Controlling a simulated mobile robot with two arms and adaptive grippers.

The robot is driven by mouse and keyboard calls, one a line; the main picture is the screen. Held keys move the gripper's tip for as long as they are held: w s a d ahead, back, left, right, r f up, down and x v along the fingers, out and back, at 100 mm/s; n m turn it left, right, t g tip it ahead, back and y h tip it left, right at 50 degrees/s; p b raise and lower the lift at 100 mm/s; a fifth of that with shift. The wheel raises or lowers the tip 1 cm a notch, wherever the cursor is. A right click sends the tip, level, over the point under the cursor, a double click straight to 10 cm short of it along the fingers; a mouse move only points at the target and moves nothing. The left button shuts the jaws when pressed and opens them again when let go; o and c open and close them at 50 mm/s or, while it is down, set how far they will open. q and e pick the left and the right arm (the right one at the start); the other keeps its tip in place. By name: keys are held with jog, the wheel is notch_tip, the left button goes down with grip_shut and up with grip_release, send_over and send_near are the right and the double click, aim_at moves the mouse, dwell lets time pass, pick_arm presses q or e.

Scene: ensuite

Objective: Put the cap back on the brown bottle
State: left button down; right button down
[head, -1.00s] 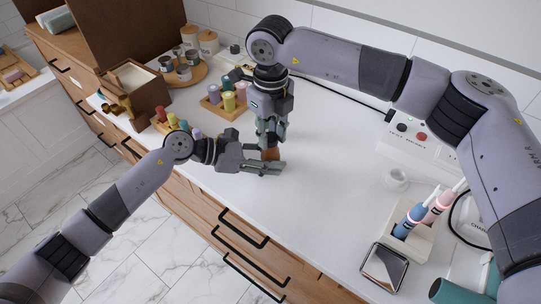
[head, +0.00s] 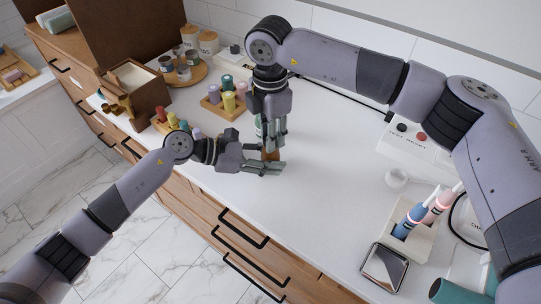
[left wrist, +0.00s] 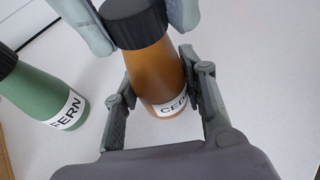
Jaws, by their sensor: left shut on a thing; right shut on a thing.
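The brown bottle (head: 270,155) stands upright on the white counter, and its amber body and label (left wrist: 158,75) show in the left wrist view. My left gripper (head: 274,166) is shut around the bottle's body, with a finger on each side in the left wrist view (left wrist: 155,97). The black cap (left wrist: 136,24) sits at the bottle's top, in line with it; I cannot tell how tightly it is on. My right gripper (head: 271,143) points down from above and is shut on the cap, its fingers either side of it. The fingers hide the cap in the head view.
A green bottle (left wrist: 42,95) with a dark cap stands close by on the left in the left wrist view. A wooden rack of coloured bottles (head: 228,104) is behind left. A holder (head: 408,240) and a mirror-like tray (head: 384,268) are at the right. The middle counter is clear.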

jog(key=c, duration=1.2)
grip_release()
pick_arm(q)
jog(key=shift+f, duration=0.1)
pick_arm(e)
notch_tip(320, 180, up, 12)
pick_arm(q)
jog(key=c, duration=0.9)
grip_release()
